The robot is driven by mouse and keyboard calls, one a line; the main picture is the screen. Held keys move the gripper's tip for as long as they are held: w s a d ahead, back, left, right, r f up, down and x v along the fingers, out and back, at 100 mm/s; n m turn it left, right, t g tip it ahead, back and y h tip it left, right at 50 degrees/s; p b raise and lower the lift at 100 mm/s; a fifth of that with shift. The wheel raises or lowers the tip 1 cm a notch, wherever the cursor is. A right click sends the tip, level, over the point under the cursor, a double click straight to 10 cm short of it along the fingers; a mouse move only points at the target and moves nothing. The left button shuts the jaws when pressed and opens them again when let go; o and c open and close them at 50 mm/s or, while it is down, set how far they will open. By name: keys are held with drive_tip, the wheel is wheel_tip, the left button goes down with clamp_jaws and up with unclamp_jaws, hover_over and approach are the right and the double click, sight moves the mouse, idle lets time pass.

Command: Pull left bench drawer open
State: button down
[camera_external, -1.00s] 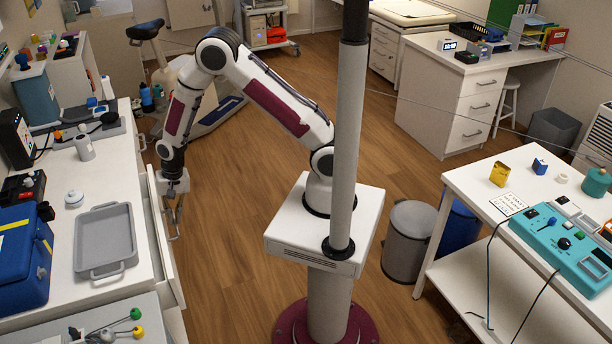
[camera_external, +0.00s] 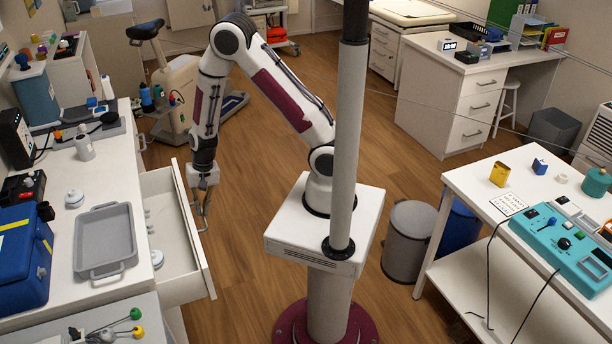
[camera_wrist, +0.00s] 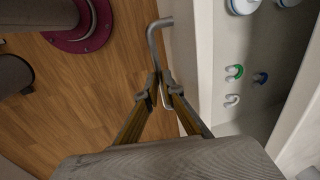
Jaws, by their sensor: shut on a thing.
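The left bench drawer (camera_external: 190,293) stands pulled out from the left bench, with its inside in view. A few small light-coloured things lie in it. In the wrist view, the drawer's front panel (camera_wrist: 198,60) runs beside a bent grey metal handle (camera_wrist: 153,38). My gripper (camera_external: 203,213) is at the outer side of the drawer front, pointing down. In the wrist view my gripper (camera_wrist: 160,92) has its fingers closed together on the handle bar. In the external view the handle is mostly hidden by the fingers.
The left bench top holds a grey tray (camera_external: 92,275), a blue case (camera_external: 22,268) and a small white round pot (camera_external: 75,199). Open wood floor (camera_external: 245,250) lies between drawer and my base.

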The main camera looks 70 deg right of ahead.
drive_tip(key=shift+s+d, duration=1.5)
drive_tip(key=shift+d, duration=0.05)
drive_tip(key=c, duration=2.4)
unclamp_jaws()
drive_tip(key=shift+c, duration=0.2)
drive_tip(key=shift+r, duration=0.3)
wheel_tip(320, 180, up, 11)
drive_tip(key=s+d, duration=0.1)
drive_tip(key=shift+s+d, duration=0.3)
drive_tip(key=shift+o, duration=0.4)
